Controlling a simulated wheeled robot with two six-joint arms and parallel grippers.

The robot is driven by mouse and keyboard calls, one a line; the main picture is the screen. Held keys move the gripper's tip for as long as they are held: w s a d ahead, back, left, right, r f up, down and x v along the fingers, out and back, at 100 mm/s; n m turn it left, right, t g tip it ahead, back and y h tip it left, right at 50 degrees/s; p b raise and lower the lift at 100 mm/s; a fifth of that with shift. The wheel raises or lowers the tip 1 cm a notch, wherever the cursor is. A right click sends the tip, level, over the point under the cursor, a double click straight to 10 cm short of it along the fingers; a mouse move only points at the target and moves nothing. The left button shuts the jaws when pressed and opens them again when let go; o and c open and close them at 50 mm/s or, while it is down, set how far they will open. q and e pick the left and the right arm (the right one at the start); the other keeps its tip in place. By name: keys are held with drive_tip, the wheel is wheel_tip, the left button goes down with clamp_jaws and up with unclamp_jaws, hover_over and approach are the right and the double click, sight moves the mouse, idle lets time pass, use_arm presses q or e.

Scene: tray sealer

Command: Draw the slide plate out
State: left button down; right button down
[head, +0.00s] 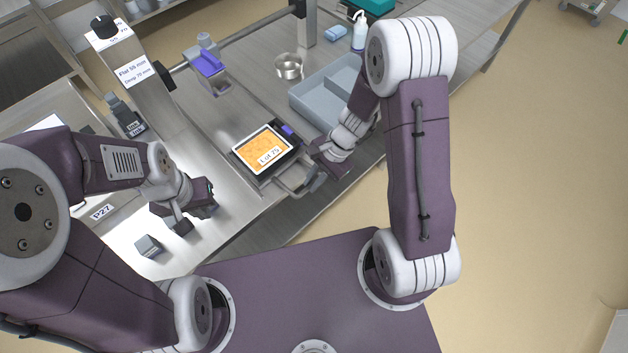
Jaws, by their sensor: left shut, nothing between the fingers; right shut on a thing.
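The slide plate (268,178) is a metal plate in front of the sealer, with a bar handle (289,190) at its front edge. A dark tray with orange contents (262,148) and a label reading like "Lot 75" sits on the plate. My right gripper (315,182) is shut on the handle at its right end; the fingers partly hide the grip. My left gripper (190,217) is shut and empty, over the bench to the left of the plate and apart from it.
A small grey block (148,246) lies on the bench near my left gripper. The sealer post with a dial (103,27) rises at left. Floor is open at right.

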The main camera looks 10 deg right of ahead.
drive_tip(key=c, duration=1.5)
unclamp_jaws()
drive_tip(key=shift+o, duration=0.2)
drive_tip(key=shift+d+r, duration=0.1)
drive_tip(key=shift+r, duration=0.3)
drive_tip(key=p+v, duration=0.2)
drive_tip(key=v, duration=0.6)
drive_tip(key=shift+p, duration=0.4)
drive_tip(key=shift+r, duration=0.15)
